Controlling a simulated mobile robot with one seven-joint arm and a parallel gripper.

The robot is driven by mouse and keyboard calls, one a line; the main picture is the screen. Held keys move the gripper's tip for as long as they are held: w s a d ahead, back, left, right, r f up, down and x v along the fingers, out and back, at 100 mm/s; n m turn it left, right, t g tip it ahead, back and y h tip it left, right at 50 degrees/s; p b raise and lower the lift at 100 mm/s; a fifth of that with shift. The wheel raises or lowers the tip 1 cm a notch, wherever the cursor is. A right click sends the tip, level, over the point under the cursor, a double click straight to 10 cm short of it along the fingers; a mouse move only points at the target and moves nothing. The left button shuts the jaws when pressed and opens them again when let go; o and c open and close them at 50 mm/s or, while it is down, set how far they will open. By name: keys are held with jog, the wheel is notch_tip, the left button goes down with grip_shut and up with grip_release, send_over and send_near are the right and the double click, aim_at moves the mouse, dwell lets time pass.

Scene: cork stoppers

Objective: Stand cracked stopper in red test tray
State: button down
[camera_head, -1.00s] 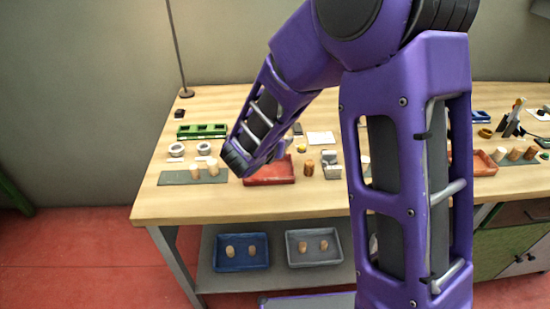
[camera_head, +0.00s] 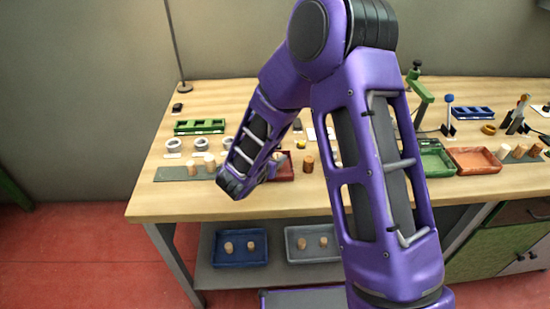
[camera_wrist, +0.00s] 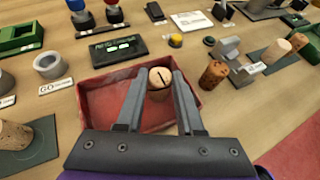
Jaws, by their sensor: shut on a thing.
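My gripper (camera_wrist: 158,85) is shut on the cracked stopper (camera_wrist: 160,77), a light cork with a dark line across its top end. It holds the stopper upright between its fingers, over the red tray (camera_wrist: 98,98) in the wrist view. I cannot tell whether the stopper's bottom touches the tray floor. In the head view the red tray (camera_head: 286,169) is mostly hidden behind my forearm, and the fingers and the held stopper are hard to make out.
A brown cork (camera_wrist: 213,74) stands just right of the tray, near a grey metal device (camera_wrist: 225,49). A dark labelled device (camera_wrist: 118,49) lies behind the tray. At left are grey rings (camera_wrist: 50,64) and corks on a dark mat (camera_head: 172,174). An orange-red tray (camera_head: 475,159) stands farther right.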

jog(key=shift+f+b, duration=0.3)
jog(key=c, duration=0.5)
grip_release()
jog(key=shift+r, duration=0.15)
jog(key=shift+c, duration=0.2)
jog(key=shift+r, duration=0.1)
jog(key=shift+r+p, duration=0.2)
jog(key=shift+p, duration=0.25)
jog(key=v, duration=1.2)
jog(key=shift+f, duration=0.2)
